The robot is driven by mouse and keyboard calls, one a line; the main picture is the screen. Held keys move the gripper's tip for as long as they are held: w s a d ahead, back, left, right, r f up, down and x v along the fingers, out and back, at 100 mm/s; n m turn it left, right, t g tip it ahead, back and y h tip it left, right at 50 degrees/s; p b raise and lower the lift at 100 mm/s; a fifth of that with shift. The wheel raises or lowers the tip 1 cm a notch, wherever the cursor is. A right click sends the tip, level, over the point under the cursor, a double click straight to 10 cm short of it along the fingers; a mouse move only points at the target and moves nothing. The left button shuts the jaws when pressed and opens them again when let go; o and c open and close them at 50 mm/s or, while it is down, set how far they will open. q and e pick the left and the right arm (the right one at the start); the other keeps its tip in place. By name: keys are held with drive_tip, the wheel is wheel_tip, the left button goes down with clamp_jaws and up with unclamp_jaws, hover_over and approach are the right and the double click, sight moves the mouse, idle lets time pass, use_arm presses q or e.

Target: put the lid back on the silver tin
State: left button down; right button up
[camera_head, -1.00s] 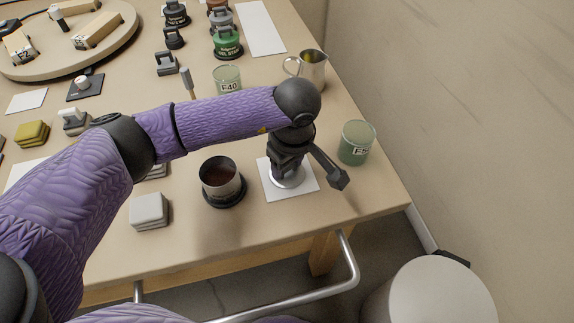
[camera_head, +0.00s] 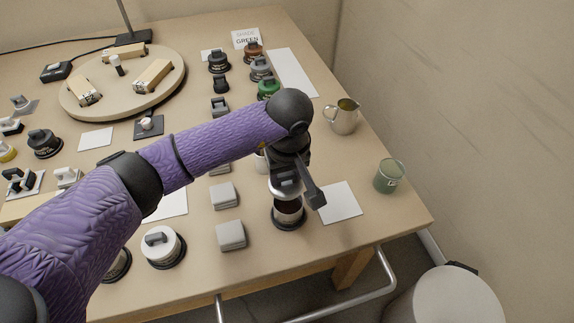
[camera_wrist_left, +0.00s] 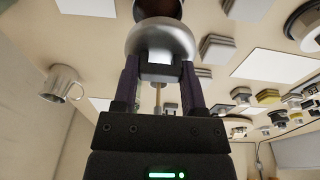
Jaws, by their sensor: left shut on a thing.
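The silver tin (camera_head: 289,213) stands upright on a dark round coaster near the table's front edge. My left gripper (camera_head: 286,176) is shut on the handle of the silver lid (camera_head: 279,191). The lid is over the tin's far side and hides part of its mouth; I cannot tell whether they touch. In the left wrist view the domed lid (camera_wrist_left: 160,40) sits between my fingertips (camera_wrist_left: 160,68). The tin's brown inside (camera_wrist_left: 158,8) shows past the lid at the top. My right gripper is not in view.
A bare white sheet (camera_head: 340,203) lies right of the tin, with a green glass (camera_head: 388,176) beyond it. A metal jug (camera_head: 344,117) stands farther back. Grey stacked pads (camera_head: 231,235) and a white-lidded tin (camera_head: 162,247) are to the left. The table edge is close in front.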

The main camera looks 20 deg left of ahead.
use_arm(q)
drive_tip(key=shift+f, duration=0.3)
drive_tip(key=f+b, duration=0.4)
drive_tip(key=f, duration=0.1)
drive_tip(key=shift+w+d+f, duration=0.1)
drive_tip(key=shift+w+d, duration=0.1)
drive_tip(key=shift+f+b, duration=0.45)
drive_tip(key=shift+f, duration=0.05)
drive_tip(key=shift+r, duration=0.1)
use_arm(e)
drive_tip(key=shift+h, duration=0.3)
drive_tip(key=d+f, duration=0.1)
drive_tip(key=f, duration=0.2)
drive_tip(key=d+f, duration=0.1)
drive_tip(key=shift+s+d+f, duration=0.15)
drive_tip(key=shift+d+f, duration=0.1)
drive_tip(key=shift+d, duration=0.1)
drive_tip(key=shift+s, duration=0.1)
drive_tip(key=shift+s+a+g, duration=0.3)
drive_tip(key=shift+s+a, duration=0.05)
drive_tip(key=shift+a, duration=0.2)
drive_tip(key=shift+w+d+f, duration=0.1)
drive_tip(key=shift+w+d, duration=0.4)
